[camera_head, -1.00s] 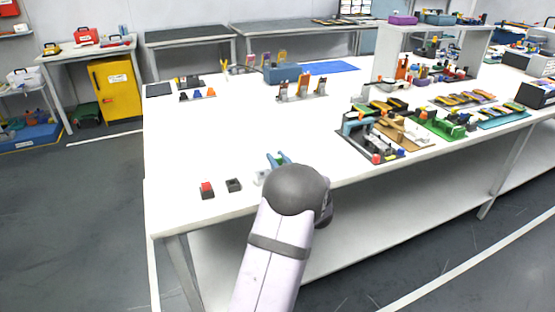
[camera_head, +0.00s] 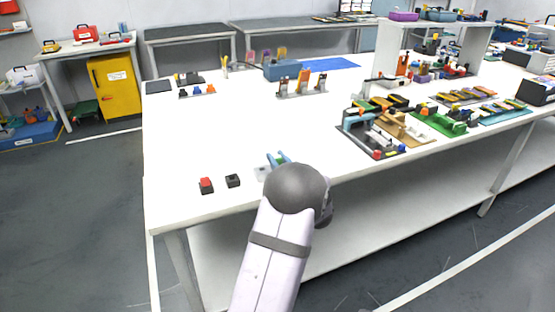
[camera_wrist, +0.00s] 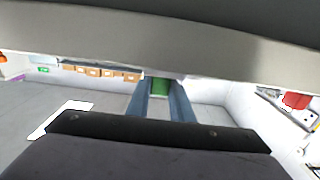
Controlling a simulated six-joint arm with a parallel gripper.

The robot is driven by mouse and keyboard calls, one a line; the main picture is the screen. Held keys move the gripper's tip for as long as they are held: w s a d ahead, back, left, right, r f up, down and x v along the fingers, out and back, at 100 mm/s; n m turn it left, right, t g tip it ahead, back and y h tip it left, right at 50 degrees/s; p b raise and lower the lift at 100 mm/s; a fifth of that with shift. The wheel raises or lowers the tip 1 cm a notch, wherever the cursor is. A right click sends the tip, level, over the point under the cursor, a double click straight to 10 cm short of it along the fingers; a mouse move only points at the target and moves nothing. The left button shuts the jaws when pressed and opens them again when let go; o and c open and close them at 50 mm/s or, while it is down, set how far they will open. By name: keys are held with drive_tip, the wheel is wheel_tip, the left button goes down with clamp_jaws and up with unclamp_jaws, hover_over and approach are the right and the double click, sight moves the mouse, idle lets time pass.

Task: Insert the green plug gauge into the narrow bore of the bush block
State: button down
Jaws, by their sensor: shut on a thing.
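My gripper (camera_head: 278,159) is at the front edge of the white table, its blue fingers partly hidden behind my own wrist. In the wrist view its two fingers (camera_wrist: 161,100) are shut on the green plug gauge (camera_wrist: 160,86), whose green end shows between them. A small light grey block (camera_head: 262,173) sits on the table just left of the gripper, partly hidden; it may be the bush block, but its bores cannot be made out. Whether the gauge touches the block cannot be told.
A dark block with a red top (camera_head: 206,186) and a small dark block (camera_head: 233,181) sit to the left, near the front edge. A fixture on a dark base (camera_head: 372,140) stands to the right. The table's left middle is clear.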

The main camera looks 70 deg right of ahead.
drive_tip(key=shift+f, duration=0.2)
drive_tip(key=c, duration=1.5)
unclamp_jaws()
drive_tip(key=shift+v, duration=3.7)
